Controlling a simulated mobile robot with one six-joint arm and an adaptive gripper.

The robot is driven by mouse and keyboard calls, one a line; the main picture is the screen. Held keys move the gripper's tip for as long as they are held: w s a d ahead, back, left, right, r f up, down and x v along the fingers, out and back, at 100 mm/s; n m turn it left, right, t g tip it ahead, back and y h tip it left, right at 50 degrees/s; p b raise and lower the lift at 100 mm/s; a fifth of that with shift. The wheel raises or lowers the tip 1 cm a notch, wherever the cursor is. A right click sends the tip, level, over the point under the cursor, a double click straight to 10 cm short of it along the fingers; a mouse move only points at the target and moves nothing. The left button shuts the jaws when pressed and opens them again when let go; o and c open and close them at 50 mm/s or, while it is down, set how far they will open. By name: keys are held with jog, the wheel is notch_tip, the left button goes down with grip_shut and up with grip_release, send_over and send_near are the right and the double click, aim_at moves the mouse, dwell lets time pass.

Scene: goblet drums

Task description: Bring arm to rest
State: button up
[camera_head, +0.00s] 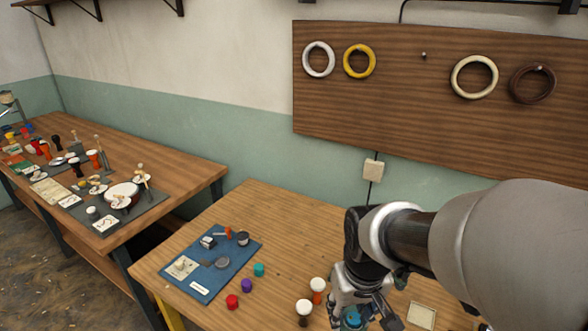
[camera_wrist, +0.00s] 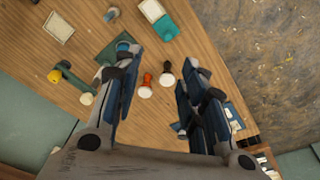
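My gripper (camera_head: 352,312) hangs over the right-hand table at the bottom of the head view, partly cut off by the frame edge. In the wrist view my gripper (camera_wrist: 157,75) has its two fingers spread wide apart, with no object held between them. An orange goblet drum (camera_head: 318,297) with a white top and a dark one (camera_head: 304,319) stand on the table just left of the gripper. They also show in the wrist view as the orange drum (camera_wrist: 147,81) and the dark drum (camera_wrist: 167,70), beyond the fingers.
A blue mat (camera_head: 215,283) with small parts lies left on the table. Red (camera_head: 232,301), purple (camera_head: 247,285) and teal (camera_head: 259,269) pieces stand beside it. A wooden board (camera_head: 430,110) with several rings hangs behind. Another cluttered table (camera_head: 185,178) stands left, across a gap.

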jog(key=s+d+r+m+t, duration=0.1)
jog(key=s+d+r+t, duration=0.1)
jog(key=s+r, duration=0.6)
jog(key=s+d, duration=0.1)
jog(key=s, duration=0.5)
jog(key=shift+d+r+m+t, duration=0.15)
jog(key=shift+r+m+t, duration=0.15)
jog(key=shift+r+m, duration=0.1)
